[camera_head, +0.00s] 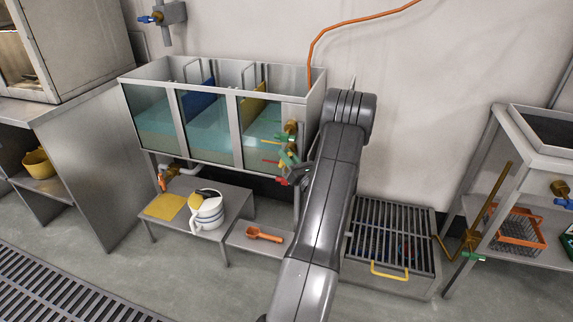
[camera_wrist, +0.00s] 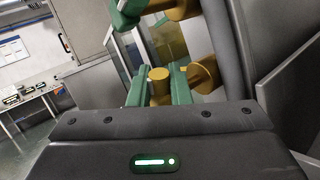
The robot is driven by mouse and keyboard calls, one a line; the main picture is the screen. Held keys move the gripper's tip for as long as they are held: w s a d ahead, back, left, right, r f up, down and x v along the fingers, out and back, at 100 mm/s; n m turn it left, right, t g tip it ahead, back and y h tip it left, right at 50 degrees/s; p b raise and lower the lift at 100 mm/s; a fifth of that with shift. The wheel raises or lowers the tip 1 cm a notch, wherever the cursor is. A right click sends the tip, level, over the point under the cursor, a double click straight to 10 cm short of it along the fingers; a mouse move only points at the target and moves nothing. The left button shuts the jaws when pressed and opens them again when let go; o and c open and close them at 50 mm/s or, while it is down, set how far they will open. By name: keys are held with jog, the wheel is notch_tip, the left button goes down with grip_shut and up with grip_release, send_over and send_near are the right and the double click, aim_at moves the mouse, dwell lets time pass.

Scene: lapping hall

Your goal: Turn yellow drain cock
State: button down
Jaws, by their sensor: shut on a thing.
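A glass-fronted tank (camera_head: 187,158) has brass cocks with coloured handles stacked at its right end; a green handle (camera_head: 279,136) is near the top and a red handle (camera_head: 281,181) is low. The yellow cock is mostly hidden by my gripper in the head view. My gripper (camera_head: 291,160) is at this stack. In the wrist view, my gripper's green fingers (camera_wrist: 157,88) stand on both sides of the yellow-brass part of the drain cock (camera_wrist: 159,86), shut on it. How far its handle is turned cannot be told. Another brass cock (camera_wrist: 183,9) with green parts is just above.
A low bench (camera_head: 236,207) before the tank carries a white jug (camera_head: 207,212) and a yellow cloth (camera_head: 165,206). An orange scoop (camera_head: 264,234) lies on a lower step. A grated box (camera_head: 390,240) stands on the floor right of my arm. Open floor lies in front.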

jog(key=m+t+b, duration=0.1)
jog(key=f+m+t+b, duration=0.1)
jog(key=m+t+b, duration=0.1)
jog(key=shift+s+d+t, duration=0.1)
jog(key=shift+d+t, duration=0.1)
jog(key=shift+t, duration=0.1)
jog(key=shift+d+r+m+t+h+b, duration=0.1)
jog(key=shift+d+m+t+h+b, duration=0.1)
jog(key=shift+m+t+h+b, duration=1)
jog(key=shift+m+t+y, duration=0.3)
jog(key=shift+m+t, duration=0.1)
jog(key=shift+m, duration=0.4)
jog(key=c, duration=1.4)
grip_release()
jog(key=shift+o, duration=0.2)
